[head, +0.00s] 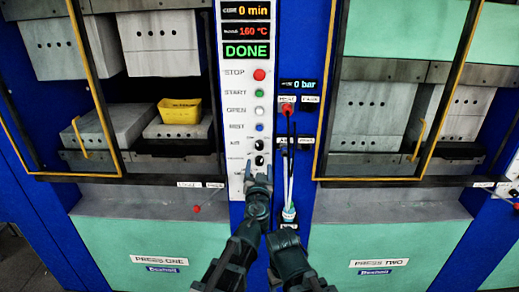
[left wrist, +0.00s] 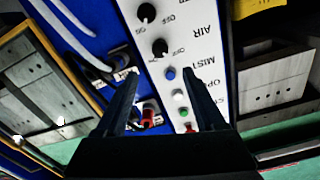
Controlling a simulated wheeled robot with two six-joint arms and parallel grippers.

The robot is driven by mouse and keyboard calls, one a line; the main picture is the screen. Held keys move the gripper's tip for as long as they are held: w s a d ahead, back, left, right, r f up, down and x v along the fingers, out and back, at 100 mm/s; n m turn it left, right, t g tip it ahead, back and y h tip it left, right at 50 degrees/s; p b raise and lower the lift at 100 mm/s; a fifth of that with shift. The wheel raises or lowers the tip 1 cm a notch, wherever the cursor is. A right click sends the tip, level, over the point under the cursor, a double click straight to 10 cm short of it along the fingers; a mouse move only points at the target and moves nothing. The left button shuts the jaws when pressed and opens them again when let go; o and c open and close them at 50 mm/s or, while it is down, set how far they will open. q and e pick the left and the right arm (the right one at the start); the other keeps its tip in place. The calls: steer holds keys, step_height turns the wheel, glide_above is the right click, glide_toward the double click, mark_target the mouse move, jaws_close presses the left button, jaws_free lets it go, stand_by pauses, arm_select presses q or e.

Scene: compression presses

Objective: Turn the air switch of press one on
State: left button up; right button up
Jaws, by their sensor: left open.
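The air switch is a black knob (head: 259,144) beside the AIR label on the white control panel (head: 236,125). In the left wrist view the same knob (left wrist: 160,47) sits close to the blue MIST button, with an OFF mark beside it. My left gripper (head: 258,178) is open and empty in front of the panel, below the knob in the head view. In the left wrist view its two fingers (left wrist: 160,82) are spread apart, with the knob beyond the tips and untouched. My right gripper (head: 284,238) shows dark at the bottom centre; its jaws cannot be made out.
A second black knob (head: 259,160) is just below the air knob. STOP (head: 259,75), START and other buttons line the panel above. Hoses and a red connector (head: 287,108) are to the right. Press one holds a yellow container (head: 180,111); its label (head: 158,260) is at left.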

mark_target(259, 147)
arm_select(q)
steer(key=w, duration=1.2)
steer(key=shift+w+a, duration=0.1)
steer(key=shift+w, duration=0.25)
jaws_close()
